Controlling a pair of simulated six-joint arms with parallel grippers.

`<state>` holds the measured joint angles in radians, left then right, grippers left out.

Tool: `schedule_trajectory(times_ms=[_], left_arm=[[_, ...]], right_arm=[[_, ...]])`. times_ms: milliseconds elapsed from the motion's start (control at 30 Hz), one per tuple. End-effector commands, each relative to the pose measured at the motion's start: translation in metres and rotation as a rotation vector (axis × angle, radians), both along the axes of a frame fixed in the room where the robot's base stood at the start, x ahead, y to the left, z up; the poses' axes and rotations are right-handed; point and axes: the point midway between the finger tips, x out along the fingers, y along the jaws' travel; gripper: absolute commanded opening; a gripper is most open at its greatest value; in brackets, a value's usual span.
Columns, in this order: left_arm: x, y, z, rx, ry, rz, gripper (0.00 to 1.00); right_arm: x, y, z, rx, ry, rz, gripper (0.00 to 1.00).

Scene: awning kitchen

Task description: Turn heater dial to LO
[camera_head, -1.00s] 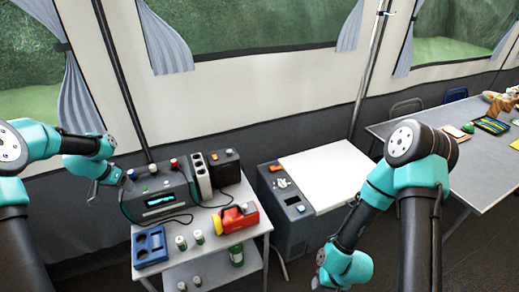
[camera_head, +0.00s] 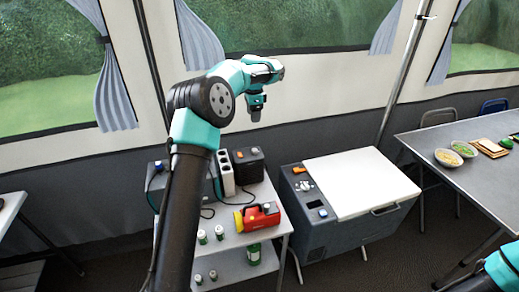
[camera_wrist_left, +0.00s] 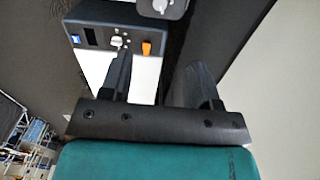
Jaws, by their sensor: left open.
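A dark box unit with a white lid (camera_head: 330,220) stands on the floor right of the small table. Its left panel carries a pale dial (camera_head: 305,186), an orange switch (camera_head: 298,170) and a dark display; the markings are too small to read. The left wrist view shows the pale dial (camera_wrist_left: 116,42) and orange switch (camera_wrist_left: 146,48) beyond the fingers. My left gripper (camera_head: 256,116) hangs pointing down in the air, above and left of the panel as seen in the head view. In the wrist view my left gripper (camera_wrist_left: 157,80) is open and empty, apart from the dial.
The small table holds a red and yellow device (camera_head: 258,217), a white socket strip (camera_head: 226,172) and a dark box (camera_head: 247,165). My left arm hides its left part. A long table (camera_head: 470,190) with bowls stands at the right. The white lid is clear.

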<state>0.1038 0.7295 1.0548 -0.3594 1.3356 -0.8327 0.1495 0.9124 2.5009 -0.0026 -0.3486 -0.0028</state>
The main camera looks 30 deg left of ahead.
Motion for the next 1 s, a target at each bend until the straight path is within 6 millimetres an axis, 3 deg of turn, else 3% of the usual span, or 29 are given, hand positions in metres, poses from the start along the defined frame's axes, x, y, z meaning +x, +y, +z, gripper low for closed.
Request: schedule_trajectory(times_ms=[167,367,1000], left_arm=[[0.000,0.000,-0.006,-0.001,0.001,0.000,0.56],[0.000,0.000,-0.028,-0.001,0.001,-0.001,0.56],[0.000,0.000,-0.136,-0.001,0.001,0.000,0.56]], right_arm=[[0.000,0.000,0.000,0.000,0.000,-0.001,0.43],[0.000,0.000,0.000,0.000,0.000,-0.001,0.43],[0.000,0.000,0.000,0.000,0.000,-0.001,0.43]])
